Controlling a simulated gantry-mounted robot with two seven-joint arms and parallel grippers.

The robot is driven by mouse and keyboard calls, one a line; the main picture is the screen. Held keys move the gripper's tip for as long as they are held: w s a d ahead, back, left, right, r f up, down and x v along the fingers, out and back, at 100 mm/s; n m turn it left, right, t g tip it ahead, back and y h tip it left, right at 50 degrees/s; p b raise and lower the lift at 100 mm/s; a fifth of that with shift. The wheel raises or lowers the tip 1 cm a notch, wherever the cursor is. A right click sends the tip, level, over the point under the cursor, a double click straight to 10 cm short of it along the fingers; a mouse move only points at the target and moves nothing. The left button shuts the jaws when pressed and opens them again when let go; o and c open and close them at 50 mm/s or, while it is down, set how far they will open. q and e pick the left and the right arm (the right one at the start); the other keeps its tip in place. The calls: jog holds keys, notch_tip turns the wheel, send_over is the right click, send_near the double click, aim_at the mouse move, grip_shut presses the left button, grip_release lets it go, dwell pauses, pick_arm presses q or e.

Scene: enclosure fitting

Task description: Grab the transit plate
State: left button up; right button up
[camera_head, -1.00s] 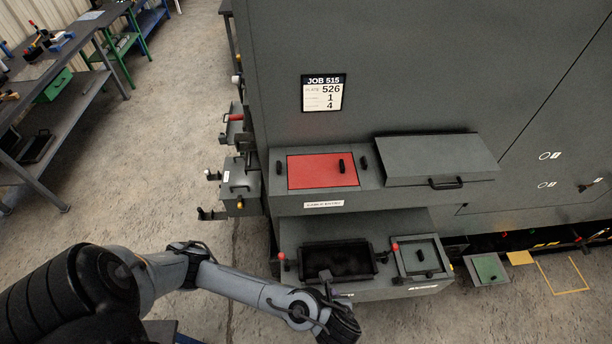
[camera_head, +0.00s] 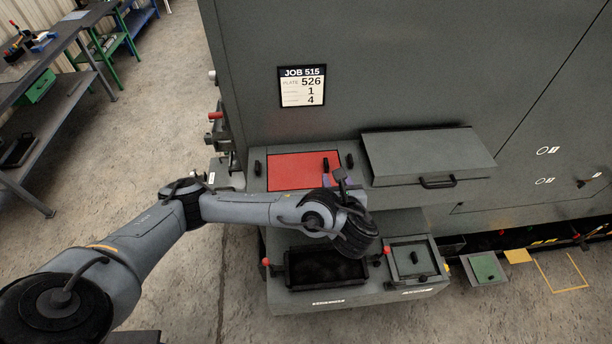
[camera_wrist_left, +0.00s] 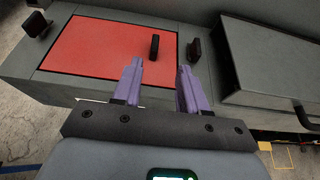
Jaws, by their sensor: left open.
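The red plate (camera_head: 290,171), which looks like the transit plate, lies flat in the grey ledge of the enclosure. It fills much of the left wrist view (camera_wrist_left: 85,45). Its upright black handle (camera_wrist_left: 154,46) stands near its right end. My left gripper (camera_wrist_left: 161,72) is open, with two purple fingers and nothing between them. The fingertips are at the plate's near right side, just short of the handle, which shows between them in the wrist view. In the head view my left gripper (camera_head: 328,180) is partly hidden by my wrist. My right gripper is out of view.
Black knobs (camera_wrist_left: 36,24) and (camera_wrist_left: 195,48) flank the plate. A sloped grey cover (camera_head: 425,155) with a handle stands to its right. Below are a black open tray (camera_head: 325,267) and a small grey lidded panel (camera_head: 412,260). A job sign (camera_head: 302,86) hangs above.

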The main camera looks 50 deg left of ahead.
aim_at(327, 165)
pick_arm(q)
jog(key=shift+w+a+f+b, duration=0.15)
jog(key=shift+a+f+b, duration=0.25)
jog(key=shift+f+b, duration=0.2)
jog(key=shift+w+a+f+b, duration=0.1)
jog(key=shift+w+a+b, duration=0.35)
jog(key=shift+w+b, duration=0.15)
jog(key=shift+w+a+b, duration=0.2)
jog(key=shift+a+b, duration=0.2)
jog(key=shift+a, duration=0.05)
jog(key=shift+w+a, duration=0.1)
jog(key=shift+a, duration=0.2)
jog(key=shift+p+x, duration=0.35)
jog(key=shift+x, duration=2)
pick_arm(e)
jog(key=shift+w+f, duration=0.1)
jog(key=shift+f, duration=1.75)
pick_arm(q)
jog(key=shift+a, duration=0.15)
grip_shut()
